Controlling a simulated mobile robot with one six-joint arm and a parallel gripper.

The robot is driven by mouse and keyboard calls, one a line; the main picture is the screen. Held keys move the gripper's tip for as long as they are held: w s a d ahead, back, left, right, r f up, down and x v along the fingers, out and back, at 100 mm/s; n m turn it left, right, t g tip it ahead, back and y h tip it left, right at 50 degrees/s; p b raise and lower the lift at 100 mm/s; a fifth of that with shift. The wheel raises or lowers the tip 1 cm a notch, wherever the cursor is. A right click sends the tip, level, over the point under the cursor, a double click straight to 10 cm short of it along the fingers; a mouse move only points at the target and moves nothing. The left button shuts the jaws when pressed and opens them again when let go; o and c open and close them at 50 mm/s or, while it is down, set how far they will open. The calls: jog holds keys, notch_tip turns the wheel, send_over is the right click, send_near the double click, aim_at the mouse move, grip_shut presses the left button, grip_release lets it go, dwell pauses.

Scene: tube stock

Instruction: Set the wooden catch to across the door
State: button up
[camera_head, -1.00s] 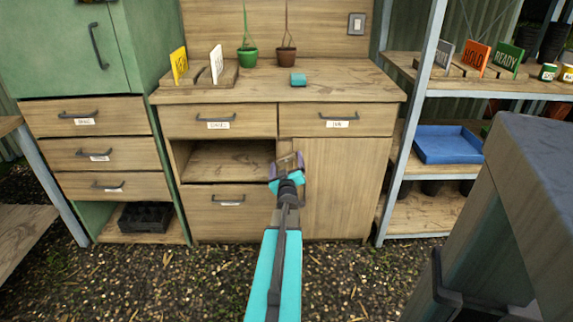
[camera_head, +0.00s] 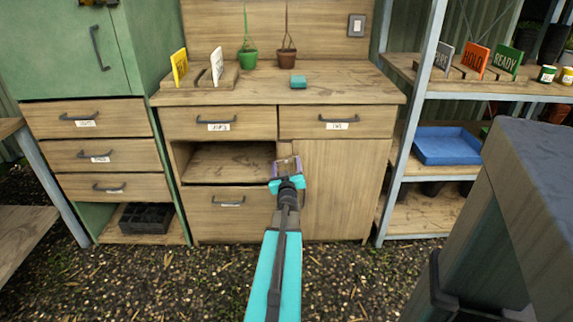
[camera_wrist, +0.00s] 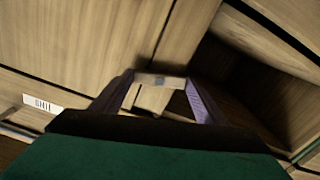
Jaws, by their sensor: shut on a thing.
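The wooden catch (camera_wrist: 152,97) is a small pale block between my gripper's fingers in the wrist view. My gripper (camera_head: 286,164) is shut on it, at the upper left edge of the plain wooden cabinet door (camera_head: 342,190). The purple finger pads stand on either side of the catch. In the head view my gripper covers most of the catch, so I cannot tell its exact angle or whether it lies across the door edge.
An open shelf compartment (camera_head: 228,164) lies left of my gripper, with a drawer (camera_head: 230,212) below it. Two handled drawers (camera_head: 335,122) are above. A teal block (camera_head: 298,81) sits on the countertop. A grey post (camera_head: 500,220) stands at the right foreground.

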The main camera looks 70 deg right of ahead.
jog(key=shift+m+p, duration=0.5)
jog(key=shift+m, duration=1)
jog(key=o, duration=1)
jog(key=shift+o, duration=0.2)
jog(key=shift+a, duration=0.1)
jog(key=p+v, duration=0.7)
jog(key=v, duration=0.6)
jog(key=shift+s+a, duration=0.2)
jog(key=shift+a, duration=0.1)
